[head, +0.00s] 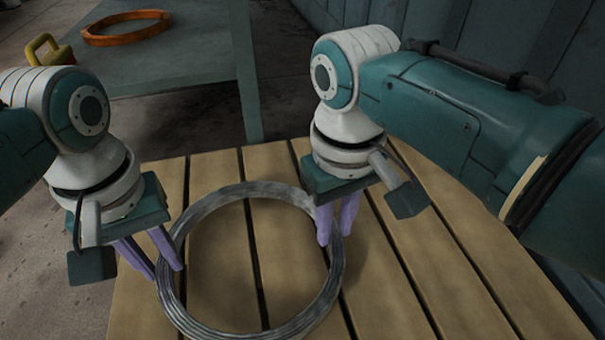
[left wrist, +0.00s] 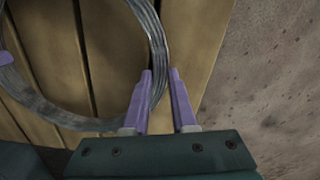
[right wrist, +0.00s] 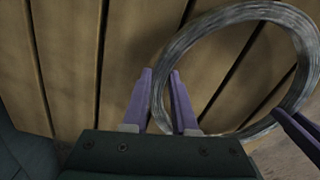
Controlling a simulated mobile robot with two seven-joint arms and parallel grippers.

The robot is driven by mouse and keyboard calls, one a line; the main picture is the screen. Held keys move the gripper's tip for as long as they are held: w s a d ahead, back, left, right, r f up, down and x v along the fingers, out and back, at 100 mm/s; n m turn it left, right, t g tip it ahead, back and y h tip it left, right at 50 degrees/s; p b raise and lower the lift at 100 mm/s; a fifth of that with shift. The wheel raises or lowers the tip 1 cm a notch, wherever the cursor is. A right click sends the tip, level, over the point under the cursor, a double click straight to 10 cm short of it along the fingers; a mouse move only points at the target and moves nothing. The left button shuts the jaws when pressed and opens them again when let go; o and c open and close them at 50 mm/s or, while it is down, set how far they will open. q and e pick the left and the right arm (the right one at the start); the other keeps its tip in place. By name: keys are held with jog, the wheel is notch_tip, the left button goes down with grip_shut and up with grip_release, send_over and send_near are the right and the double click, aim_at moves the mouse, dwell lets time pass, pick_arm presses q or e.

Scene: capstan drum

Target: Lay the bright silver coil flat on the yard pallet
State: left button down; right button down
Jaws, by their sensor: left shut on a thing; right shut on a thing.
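The bright silver coil (head: 250,189) is a wide ring over the slatted wooden yard pallet (head: 380,280). It looks about level; whether it touches the slats or hangs just above them I cannot tell. My left gripper (head: 165,271) is shut on its left side. My right gripper (head: 335,237) is shut on its upper right side. In the left wrist view the coil (left wrist: 152,25) runs down to the purple fingers. In the right wrist view the coil (right wrist: 255,10) passes at the fingertips, and part of the other gripper shows at the right edge.
A grey-green table (head: 190,65) stands behind the pallet, with an orange ring (head: 127,27) on it. A yellow and red object (head: 50,50) sits at the table's left. A dark panelled wall is at the back right. The pallet's right slats are clear.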

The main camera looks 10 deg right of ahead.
pick_arm(q)
jog(key=shift+w+a+f, duration=0.2)
jog(key=shift+w+f, duration=0.05)
jog(key=shift+f, duration=0.35)
pick_arm(e)
jog(key=shift+d+f, duration=0.2)
jog(key=shift+f, duration=0.5)
pick_arm(q)
jog(key=c, duration=1.2)
grip_release()
jog(key=shift+s+f, duration=0.1)
jog(key=shift+f, duration=0.15)
pick_arm(e)
jog(key=c, duration=1.2)
grip_release()
jog(key=shift+f, duration=0.2)
pick_arm(q)
jog(key=o, duration=0.5)
jog(key=shift+c, duration=0.2)
pick_arm(e)
jog(key=o, duration=0.5)
jog(key=shift+a, duration=0.1)
pick_arm(q)
jog(key=shift+d, duration=0.1)
pick_arm(e)
jog(key=shift+w, duration=0.1)
pick_arm(q)
jog(key=shift+r, duration=0.1)
pick_arm(e)
jog(key=shift+r, duration=0.1)
